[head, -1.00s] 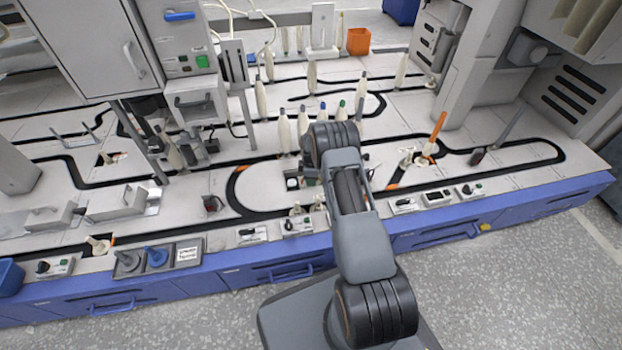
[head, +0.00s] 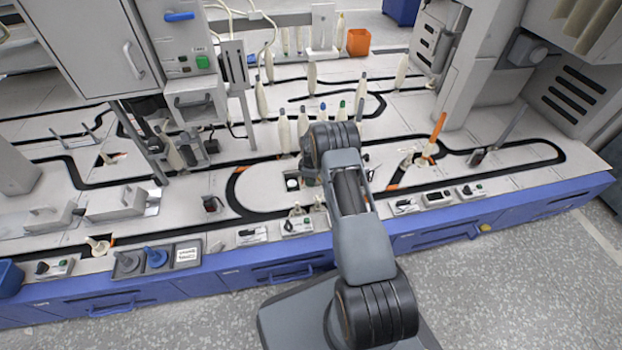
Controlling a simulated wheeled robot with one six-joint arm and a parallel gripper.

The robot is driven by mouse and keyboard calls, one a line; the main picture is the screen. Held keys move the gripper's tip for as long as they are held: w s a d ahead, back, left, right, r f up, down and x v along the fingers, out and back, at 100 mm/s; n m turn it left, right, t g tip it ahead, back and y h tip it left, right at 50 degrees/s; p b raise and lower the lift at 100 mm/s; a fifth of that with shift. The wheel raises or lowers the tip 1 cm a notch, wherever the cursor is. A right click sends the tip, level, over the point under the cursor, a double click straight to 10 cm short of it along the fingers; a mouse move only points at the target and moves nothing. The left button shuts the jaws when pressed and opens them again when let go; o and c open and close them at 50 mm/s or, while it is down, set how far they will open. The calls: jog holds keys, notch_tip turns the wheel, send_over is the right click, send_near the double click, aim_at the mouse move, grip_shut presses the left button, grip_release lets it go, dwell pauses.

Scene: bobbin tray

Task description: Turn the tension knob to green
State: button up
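Several small control boxes sit along the front edge of the bench. One box (head: 298,226) with a dark knob and a small green mark lies just left of my forearm. Another box (head: 472,191) with a dark knob and green mark is to the right, and one more knob box (head: 54,268) is at the far left. Their labels are too small to read, so I cannot tell which holds the tension knob. My gripper (head: 306,184) is mostly hidden behind my arm, above the bench behind the nearest box. Its fingers cannot be made out clearly.
Cream bobbins (head: 284,132) stand along the black track behind my wrist. A tilted orange rod (head: 437,133) stands to the right. A grey tray with a blue knob-like piece (head: 156,257) is at the front left. An orange bin (head: 358,42) stands at the back.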

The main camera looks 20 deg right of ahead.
jog(key=o, duration=0.4)
jog(key=shift+r, duration=0.1)
notch_tip(320, 180, up, 14)
jog(key=p, duration=0.5)
jog(key=shift+f, duration=0.2)
jog(key=s+a+r+m+t+p, duration=0.1)
jog(key=s+a+r+m+p, duration=0.15)
jog(key=r+p, duration=0.7)
jog(key=s+a+r+m+p, duration=0.15)
jog(key=s+r, duration=0.25)
jog(key=r, duration=1.2)
jog(key=s+a+r+m+t+p, duration=0.1)
jog(key=s+a+r+p, duration=0.25)
jog(key=r+p, duration=0.65)
jog(key=s+a+r+m+p, duration=0.2)
jog(key=s+r+p, duration=0.4)
jog(key=s+r, duration=0.4)
jog(key=s+a+r+m+t+p, duration=0.1)
jog(key=s+a+r+m+p, duration=0.2)
jog(key=s+r+p, duration=0.3)
jog(key=s+r, duration=0.3)
jog(key=r, duration=0.4)
jog(key=shift+s+r+m+t, duration=0.2)
jog(key=shift+s+m+t, duration=0.1)
jog(key=shift+s, duration=0.05)
